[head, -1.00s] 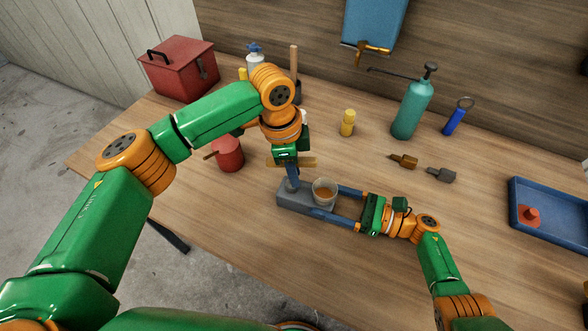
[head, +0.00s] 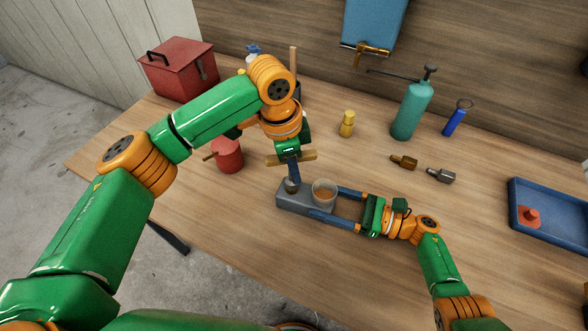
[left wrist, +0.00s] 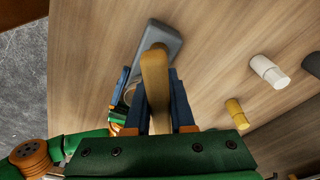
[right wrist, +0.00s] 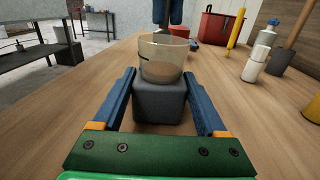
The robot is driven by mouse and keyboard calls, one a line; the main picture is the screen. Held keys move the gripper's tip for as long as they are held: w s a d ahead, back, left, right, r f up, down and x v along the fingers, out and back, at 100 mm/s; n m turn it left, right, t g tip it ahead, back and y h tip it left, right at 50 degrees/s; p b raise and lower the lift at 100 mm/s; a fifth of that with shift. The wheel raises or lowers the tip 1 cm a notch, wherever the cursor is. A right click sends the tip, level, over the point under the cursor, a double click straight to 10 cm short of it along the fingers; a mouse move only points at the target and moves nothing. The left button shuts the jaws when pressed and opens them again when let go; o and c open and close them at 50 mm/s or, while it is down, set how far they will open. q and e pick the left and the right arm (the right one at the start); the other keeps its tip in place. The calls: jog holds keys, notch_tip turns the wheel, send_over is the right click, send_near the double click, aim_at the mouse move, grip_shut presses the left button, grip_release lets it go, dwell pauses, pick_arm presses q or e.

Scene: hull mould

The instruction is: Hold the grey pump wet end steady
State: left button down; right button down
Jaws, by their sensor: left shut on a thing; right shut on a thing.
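The grey pump wet end (head: 291,204), a block, lies on the table; its front also shows in the right wrist view (right wrist: 160,103). My right gripper (head: 326,202) is shut on its sides at the right end. A clear cup (head: 324,191) with brown contents stands on top of the block between those fingers. My left gripper (head: 293,178) is above the block's left end, shut on a tool with a tan wooden crossbar handle (head: 305,156). That handle fills the space between the left fingers in the left wrist view (left wrist: 155,85). The tool's lower end is mostly hidden by the fingers.
A red mug (head: 230,155) stands left of the block, near a red toolbox (head: 180,70). The front table is clear.

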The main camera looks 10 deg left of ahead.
pick_arm(q)
jog(key=shift+r, duration=1.45)
pick_arm(e)
jog(key=shift+c, duration=0.8)
grip_release()
jog(key=shift+r, duration=0.75)
jog(key=shift+o, duration=0.8)
jog(key=v, duration=0.8)
